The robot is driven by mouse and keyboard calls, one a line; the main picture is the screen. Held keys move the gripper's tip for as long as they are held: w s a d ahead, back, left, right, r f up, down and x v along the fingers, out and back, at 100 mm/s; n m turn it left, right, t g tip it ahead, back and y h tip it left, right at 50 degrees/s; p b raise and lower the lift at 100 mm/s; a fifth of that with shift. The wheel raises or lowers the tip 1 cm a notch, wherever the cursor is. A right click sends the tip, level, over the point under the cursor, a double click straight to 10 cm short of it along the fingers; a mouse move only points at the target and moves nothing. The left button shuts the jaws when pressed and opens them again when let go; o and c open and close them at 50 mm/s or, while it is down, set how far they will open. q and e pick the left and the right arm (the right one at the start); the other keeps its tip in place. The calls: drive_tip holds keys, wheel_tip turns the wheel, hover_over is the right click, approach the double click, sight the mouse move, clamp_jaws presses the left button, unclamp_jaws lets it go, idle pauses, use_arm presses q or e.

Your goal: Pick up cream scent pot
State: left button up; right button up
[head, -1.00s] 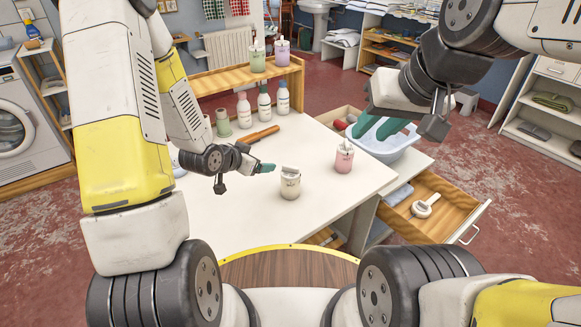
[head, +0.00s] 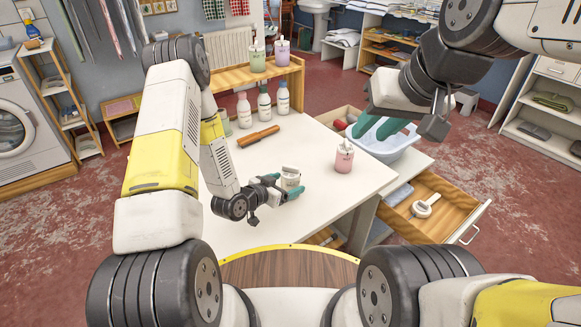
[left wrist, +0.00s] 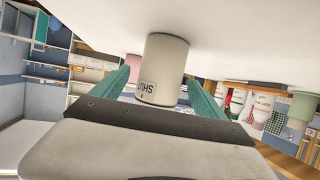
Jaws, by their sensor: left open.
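The cream scent pot (head: 290,178) stands on the white table in the head view, partly hidden by my left gripper. In the left wrist view the pot (left wrist: 163,68) shows between the two teal fingers, with dark lettering on its side. My left gripper (head: 287,191) is open, with its fingers on either side of the pot; I cannot tell whether they touch it. My right gripper (head: 398,128) is in the air at the right, above the pale blue basin; its teal fingers appear spread.
A pink pot (head: 344,158) stands right of the cream one. A wooden-handled tool (head: 258,136) and several bottles (head: 264,103) are behind. Green (head: 257,57) and purple (head: 282,53) pots stand on the wooden shelf (head: 235,77). An open drawer (head: 440,205) juts out at right.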

sight(296, 174)
use_arm(q)
drive_tip(key=x, duration=0.5)
drive_tip(key=shift+w+d+f, duration=0.15)
drive_tip(key=shift+w+f, duration=0.15)
drive_tip(key=c, duration=1.6)
wheel_tip(296, 174, up, 10)
drive_tip(key=shift+r, duration=0.1)
wheel_tip(296, 174, down, 7)
drive_tip(key=shift+f, duration=0.1)
drive_tip(key=shift+f, duration=1.3)
